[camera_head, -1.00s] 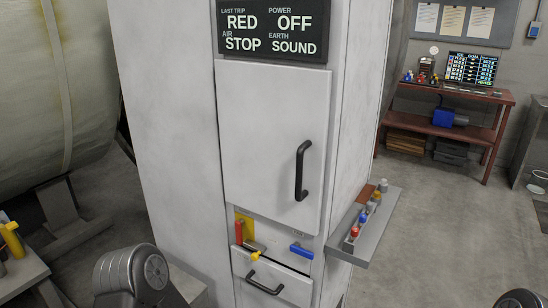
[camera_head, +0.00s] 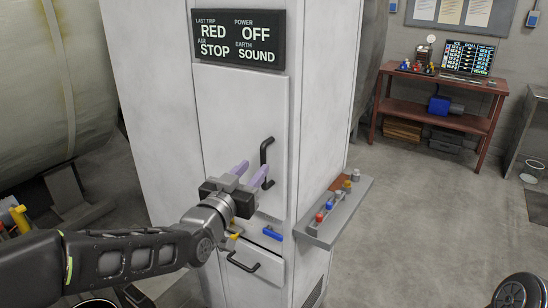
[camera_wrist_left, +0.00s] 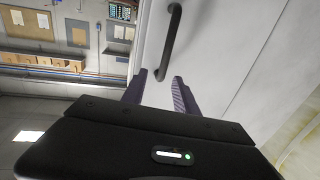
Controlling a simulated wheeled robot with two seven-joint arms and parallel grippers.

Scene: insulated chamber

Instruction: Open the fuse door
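The fuse door appears to be the tall white panel (camera_head: 235,110) on the front of the cabinet, and it looks shut. Its black vertical bar handle (camera_head: 264,155) is near the door's right edge. My left gripper (camera_head: 251,172) is open and empty, with two purple fingers pointing at the door around the handle's lower end. In the left wrist view, the handle (camera_wrist_left: 172,42) lies beyond the fingertips of the left gripper (camera_wrist_left: 158,82), between or near their line. I cannot tell any contact. My right gripper is out of view.
A dark status board (camera_head: 239,39) sits above the door. Below are a blue lever (camera_head: 272,234) and a drawer with a black handle (camera_head: 243,262). A grey shelf (camera_head: 335,212) with several coloured pieces juts out at right. A red workbench (camera_head: 440,105) stands behind; the floor between is clear.

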